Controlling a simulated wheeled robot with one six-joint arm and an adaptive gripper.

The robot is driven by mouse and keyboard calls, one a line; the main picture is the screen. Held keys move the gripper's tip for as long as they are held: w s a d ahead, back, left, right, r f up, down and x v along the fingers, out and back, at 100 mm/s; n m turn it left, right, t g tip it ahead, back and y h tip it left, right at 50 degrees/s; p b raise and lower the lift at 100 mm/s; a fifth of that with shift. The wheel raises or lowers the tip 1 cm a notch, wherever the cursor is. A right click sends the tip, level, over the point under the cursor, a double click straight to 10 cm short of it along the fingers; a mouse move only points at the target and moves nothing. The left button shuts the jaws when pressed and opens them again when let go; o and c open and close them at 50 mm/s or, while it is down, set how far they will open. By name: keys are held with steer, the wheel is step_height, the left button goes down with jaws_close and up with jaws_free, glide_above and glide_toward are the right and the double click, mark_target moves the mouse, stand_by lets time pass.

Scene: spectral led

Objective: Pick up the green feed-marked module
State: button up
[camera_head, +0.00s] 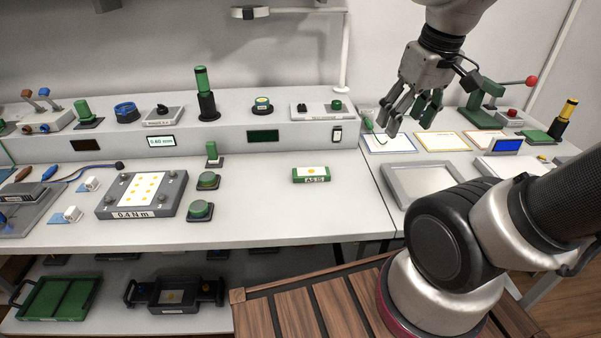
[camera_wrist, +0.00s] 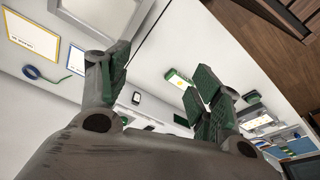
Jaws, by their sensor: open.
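A flat green module (camera_head: 311,174) with a white top and a yellow mark lies on the white bench, right of centre. Its front label is too small to read surely, so I cannot tell if it says feed. In the wrist view, a green module with a white, yellow-marked top (camera_wrist: 179,79) shows between the fingers, partly behind the right ones. My gripper (camera_head: 409,117) is open and empty, high above the bench, to the right of and above the module in the head view. Its green-padded fingers (camera_wrist: 157,78) stand wide apart in the wrist view.
Green round-topped buttons (camera_head: 208,180) and a grey torque block (camera_head: 141,194) stand left of the module. A raised shelf (camera_head: 226,138) with devices runs behind it. A grey tray (camera_head: 424,184) lies to the right. Bench around the module is clear.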

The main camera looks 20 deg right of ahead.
steer(key=w+a+f+n+g, duration=0.3)
steer(key=w+a+f+n, duration=0.5)
steer(key=w+a+f, duration=0.3)
steer(key=n, duration=0.6)
glide_above(307, 171)
step_height(307, 171, down, 3)
steer(key=shift+a+r, duration=0.1)
steer(key=shift+r, duration=0.05)
step_height(307, 171, down, 8)
steer(key=shift+r, duration=0.2)
steer(key=c, duration=1.1)
